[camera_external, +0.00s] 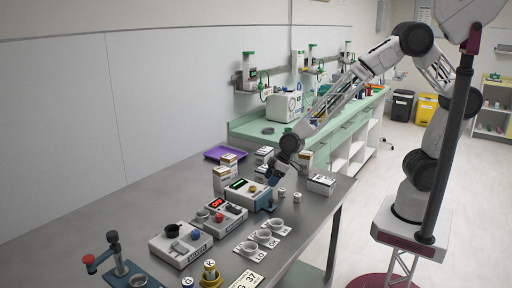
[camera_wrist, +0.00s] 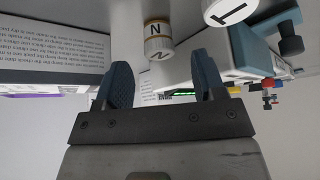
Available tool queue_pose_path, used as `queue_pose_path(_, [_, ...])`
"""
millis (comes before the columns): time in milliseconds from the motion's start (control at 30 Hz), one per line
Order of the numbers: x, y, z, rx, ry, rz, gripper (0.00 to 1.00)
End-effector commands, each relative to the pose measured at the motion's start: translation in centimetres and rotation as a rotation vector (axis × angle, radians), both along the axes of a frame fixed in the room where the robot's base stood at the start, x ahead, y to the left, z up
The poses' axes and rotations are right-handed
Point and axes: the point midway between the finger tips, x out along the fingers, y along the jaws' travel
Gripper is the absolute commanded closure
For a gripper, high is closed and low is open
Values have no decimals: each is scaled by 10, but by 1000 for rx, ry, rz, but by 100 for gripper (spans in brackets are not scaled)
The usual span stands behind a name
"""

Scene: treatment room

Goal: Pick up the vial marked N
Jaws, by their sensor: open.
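The vial marked N (camera_wrist: 158,40) is a small white cylinder with a tan band near its top. In the wrist view it lies just beyond the gap between my fingertips, and neither finger touches it. My gripper (camera_wrist: 164,78) is open and empty, with one blue finger on each side. A second white-capped vial (camera_wrist: 229,11), whose mark looks like a T or a 1, is up and to the right. In the external view my gripper (camera_external: 272,178) is low over the bench, beside two small white vials (camera_external: 282,194) (camera_external: 297,197); their marks are too small to read there.
White boxes (camera_external: 321,184) stand close around, one (camera_wrist: 52,50) left of the fingers in the wrist view. A device with a green display (camera_external: 243,190) is near my gripper. Several cups (camera_external: 264,236), more devices (camera_external: 181,244) and a purple tray (camera_external: 225,152) share the steel bench.

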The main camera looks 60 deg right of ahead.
Motion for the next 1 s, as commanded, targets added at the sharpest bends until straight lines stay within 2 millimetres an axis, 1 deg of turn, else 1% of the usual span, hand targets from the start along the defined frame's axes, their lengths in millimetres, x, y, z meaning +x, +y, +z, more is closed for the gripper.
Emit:
queue_pose_path(100, [4,5,-14,-1,2,-1,37])
queue_pose_path(333, [11,12,-31,0,1,-1,37])
queue_pose_path(933, [12,12,-32,0,0,0,37])
queue_pose_path(1000, [12,12,-32,0,0,0,47])
